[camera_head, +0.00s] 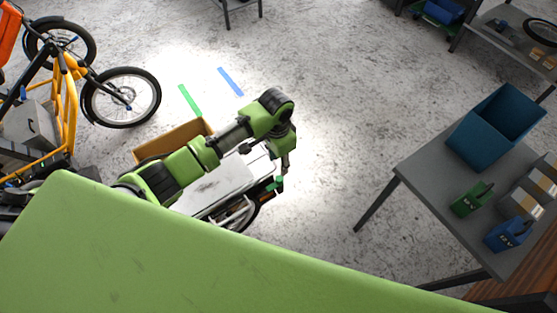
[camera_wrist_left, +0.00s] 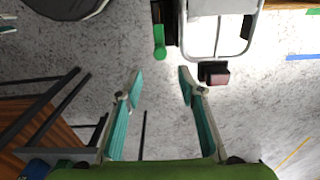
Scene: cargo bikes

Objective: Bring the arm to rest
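My left arm reaches out from the left in the head view, with its gripper (camera_head: 284,172) pointing down beside the rear end of a cargo bike with a white deck (camera_head: 212,186). In the left wrist view the two teal-padded fingers of the left gripper (camera_wrist_left: 161,82) are spread apart with nothing between them. Beyond the fingertips are the bike's metal rear frame (camera_wrist_left: 218,52), a green grip-like part (camera_wrist_left: 159,42) and a small reddish block (camera_wrist_left: 217,76). My right gripper is in neither view.
A grey table (camera_head: 410,180) at right holds a blue bin (camera_head: 478,145), a green battery-like pack (camera_head: 471,199) and a blue one (camera_head: 507,233). An orange cargo bike (camera_head: 66,105) stands at upper left. Floor between my left arm and the table is clear.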

